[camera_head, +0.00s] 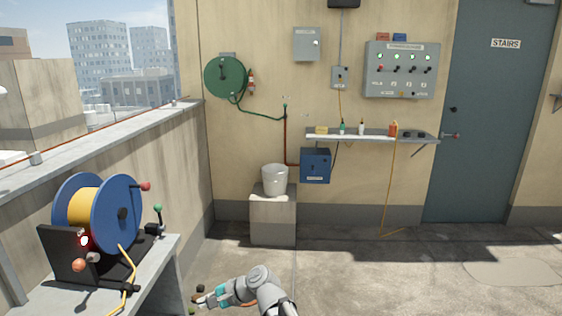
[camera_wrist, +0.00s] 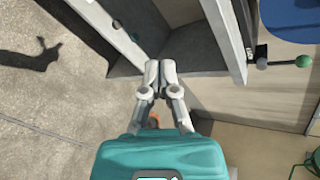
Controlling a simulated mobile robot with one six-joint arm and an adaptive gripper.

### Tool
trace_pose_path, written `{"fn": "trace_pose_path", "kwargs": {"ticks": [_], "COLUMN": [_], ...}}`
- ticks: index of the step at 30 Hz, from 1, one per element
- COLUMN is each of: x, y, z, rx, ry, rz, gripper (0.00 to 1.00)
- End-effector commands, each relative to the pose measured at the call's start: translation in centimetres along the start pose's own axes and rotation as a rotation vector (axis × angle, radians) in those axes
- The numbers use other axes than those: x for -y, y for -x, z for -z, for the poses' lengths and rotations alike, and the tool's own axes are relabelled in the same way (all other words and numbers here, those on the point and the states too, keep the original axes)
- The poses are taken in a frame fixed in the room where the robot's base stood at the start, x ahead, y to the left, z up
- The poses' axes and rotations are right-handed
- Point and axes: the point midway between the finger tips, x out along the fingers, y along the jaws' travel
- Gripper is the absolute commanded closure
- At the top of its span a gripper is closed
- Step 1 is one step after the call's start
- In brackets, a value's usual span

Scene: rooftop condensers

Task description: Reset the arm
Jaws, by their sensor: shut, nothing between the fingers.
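My gripper (camera_head: 204,300) is low at the bottom edge of the head view, at the end of my grey and teal arm. It is right of the grey bench with the cable reel and above the concrete floor. In the wrist view my gripper (camera_wrist: 158,64) has its two grey fingers together, with nothing between them. The fingers point towards the grey bench (camera_wrist: 208,70). Part of my arm is cut off by the bottom of the head view.
A blue reel with yellow cable (camera_head: 118,210) stands on the bench at left. A white bucket (camera_head: 275,181) sits on a concrete block (camera_head: 272,222) by the wall. A shelf (camera_head: 370,137) holds bottles below a control panel (camera_head: 401,70). The floor at right is clear.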

Motion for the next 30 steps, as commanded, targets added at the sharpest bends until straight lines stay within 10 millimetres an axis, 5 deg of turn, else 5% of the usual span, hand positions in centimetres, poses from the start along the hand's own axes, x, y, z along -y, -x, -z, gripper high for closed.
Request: {"fn": "trace_pose_path", "kwargs": {"ticks": [6, 15, 30], "x": [-6.5, -15.3, -23.0], "y": [6.5, 17.0, 27.8], "z": [5.4, 10.8, 12.8], "rx": [-0.159, -0.269, -0.249], "ry": [0.246, 0.479, 0.575], "rz": [-0.24, -0.637, -1.027], "gripper": [1.0, 1.0, 1.0]}}
